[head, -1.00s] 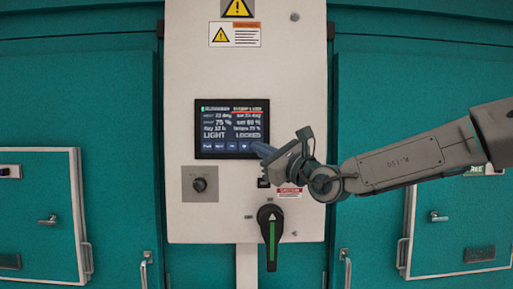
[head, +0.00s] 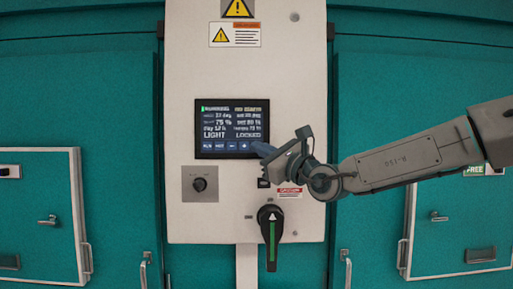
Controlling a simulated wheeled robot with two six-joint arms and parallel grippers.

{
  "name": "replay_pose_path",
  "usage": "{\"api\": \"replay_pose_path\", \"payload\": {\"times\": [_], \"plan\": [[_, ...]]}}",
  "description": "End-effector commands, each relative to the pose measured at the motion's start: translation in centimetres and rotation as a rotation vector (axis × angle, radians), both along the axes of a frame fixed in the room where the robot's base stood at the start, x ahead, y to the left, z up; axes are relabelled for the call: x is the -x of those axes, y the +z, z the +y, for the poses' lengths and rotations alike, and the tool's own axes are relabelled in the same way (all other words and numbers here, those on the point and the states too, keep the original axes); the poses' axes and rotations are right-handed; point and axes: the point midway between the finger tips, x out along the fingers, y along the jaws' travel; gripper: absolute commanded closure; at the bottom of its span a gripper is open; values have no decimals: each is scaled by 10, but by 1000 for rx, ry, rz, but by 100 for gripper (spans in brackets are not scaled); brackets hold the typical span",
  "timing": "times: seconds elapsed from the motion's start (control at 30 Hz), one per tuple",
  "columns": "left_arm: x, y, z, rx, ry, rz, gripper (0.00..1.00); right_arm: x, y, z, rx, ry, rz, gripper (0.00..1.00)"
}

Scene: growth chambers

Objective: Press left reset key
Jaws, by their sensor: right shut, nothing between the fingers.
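The control panel's dark screen (head: 232,122) shows white text, including LIGHT and LOCKED. A row of small blue keys runs along its bottom edge; the leftmost key (head: 207,146) is uncovered, and its label is too small to read surely. My right gripper (head: 263,152) comes in from the right, shut and empty. Its blue-grey fingertips overlap the screen's lower right corner, just right of the rightmost visible key (head: 245,146). I cannot tell whether they touch the panel. My left gripper is out of view.
Below the screen are a black knob (head: 199,184), a small black switch (head: 263,183) and a large rotary handle (head: 271,232) with a green stripe. Teal chamber doors with small hatches (head: 38,215) stand on both sides. The panel left of the screen is clear.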

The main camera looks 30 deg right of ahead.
Motion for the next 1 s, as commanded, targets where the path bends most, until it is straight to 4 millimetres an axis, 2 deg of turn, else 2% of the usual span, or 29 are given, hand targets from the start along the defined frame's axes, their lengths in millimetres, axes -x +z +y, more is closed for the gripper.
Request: {"api": "replay_pose_path", "payload": {"times": [0.23, 0.67, 1.0], "plan": [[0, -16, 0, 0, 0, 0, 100, 9, -3, 6, 0, 0, -1, 100], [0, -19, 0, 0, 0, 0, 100, 13, -2, 8, 0, 0, -1, 100], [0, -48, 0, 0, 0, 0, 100, 41, -3, 25, 0, 0, -3, 100]]}}
